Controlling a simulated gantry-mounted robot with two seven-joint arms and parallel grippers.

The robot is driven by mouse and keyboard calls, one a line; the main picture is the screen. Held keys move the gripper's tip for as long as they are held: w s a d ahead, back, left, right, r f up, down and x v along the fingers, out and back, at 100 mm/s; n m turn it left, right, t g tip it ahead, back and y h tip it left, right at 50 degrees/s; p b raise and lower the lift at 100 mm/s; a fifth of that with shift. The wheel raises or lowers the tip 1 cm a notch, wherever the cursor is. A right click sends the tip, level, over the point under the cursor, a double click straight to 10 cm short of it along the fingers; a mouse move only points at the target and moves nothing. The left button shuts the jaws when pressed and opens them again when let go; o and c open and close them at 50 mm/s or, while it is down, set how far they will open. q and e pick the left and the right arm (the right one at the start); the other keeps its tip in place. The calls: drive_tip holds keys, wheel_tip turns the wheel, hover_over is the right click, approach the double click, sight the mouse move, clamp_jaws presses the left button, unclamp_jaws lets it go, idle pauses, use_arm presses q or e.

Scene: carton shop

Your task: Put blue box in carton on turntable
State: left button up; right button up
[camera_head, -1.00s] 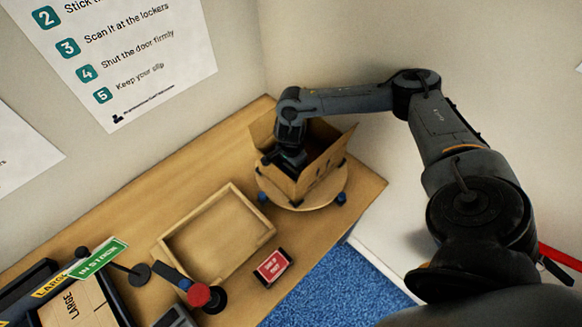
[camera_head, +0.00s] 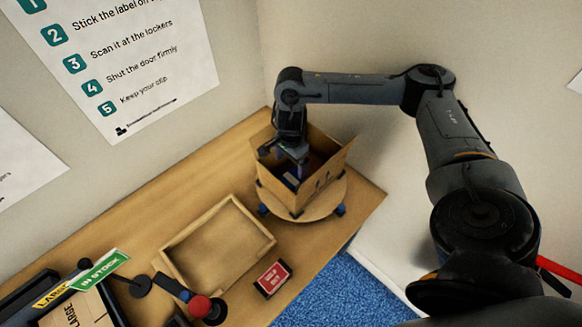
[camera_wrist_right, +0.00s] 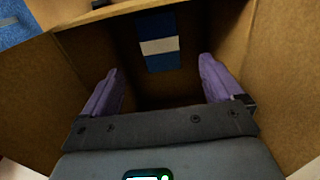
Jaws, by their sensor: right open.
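The open cardboard carton (camera_head: 318,186) stands on the round wooden turntable (camera_head: 318,212) at the back of the table. The blue box (camera_head: 291,181) is inside the carton, partly hidden by the carton wall and my gripper. In the right wrist view the blue box (camera_wrist_right: 160,62) with a white band lies ahead, beyond the fingertips. My right gripper (camera_head: 292,158) points down at the carton's opening; in the wrist view its purple fingers (camera_wrist_right: 163,85) are wide apart with nothing between them. My left gripper is not in view.
An empty wooden tray (camera_head: 217,243) lies in front of the turntable. A red-labelled block (camera_head: 272,278) sits near the table edge.

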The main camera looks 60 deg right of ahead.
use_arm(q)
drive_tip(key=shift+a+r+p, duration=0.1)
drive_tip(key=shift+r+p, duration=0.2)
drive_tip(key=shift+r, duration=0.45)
use_arm(e)
wheel_tip(320, 180, up, 2)
